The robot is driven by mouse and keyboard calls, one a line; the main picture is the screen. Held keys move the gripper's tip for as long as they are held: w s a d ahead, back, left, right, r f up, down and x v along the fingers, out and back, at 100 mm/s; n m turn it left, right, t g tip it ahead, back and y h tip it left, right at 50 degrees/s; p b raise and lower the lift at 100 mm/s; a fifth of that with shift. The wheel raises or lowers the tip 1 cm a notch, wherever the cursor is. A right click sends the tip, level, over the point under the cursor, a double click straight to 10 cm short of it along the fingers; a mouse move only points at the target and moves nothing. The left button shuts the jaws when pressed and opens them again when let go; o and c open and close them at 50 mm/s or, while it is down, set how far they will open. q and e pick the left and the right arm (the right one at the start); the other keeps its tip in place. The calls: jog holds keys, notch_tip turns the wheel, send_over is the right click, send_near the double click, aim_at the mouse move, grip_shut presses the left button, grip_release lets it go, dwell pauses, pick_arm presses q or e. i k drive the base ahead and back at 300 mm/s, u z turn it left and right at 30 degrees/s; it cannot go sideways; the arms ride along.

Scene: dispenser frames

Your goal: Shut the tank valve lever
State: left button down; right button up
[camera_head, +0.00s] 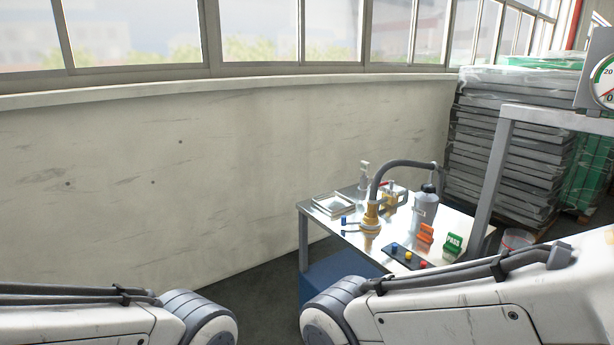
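A metal-topped table (333,230) stands at centre right against the wall. Neither gripper is in view.
The table also holds a shallow tray (334,204), a black strip with coloured buttons (405,257), an orange block (426,234) and a green PASS sign (453,246). A grey frame (493,170) with a gauge (604,84) stands right, before stacked sheets (500,150).

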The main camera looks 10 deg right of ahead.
aim_at(383, 184)
jog(key=u, duration=0.55)
jog(key=i, duration=2.1)
jog(key=z, duration=1.3)
jog(key=i, duration=0.85)
jog(key=z, duration=1.95)
jog(key=k, duration=0.35)
jog(key=u, duration=0.75)
jog(key=i, duration=0.1)
jog(key=z, duration=0.15)
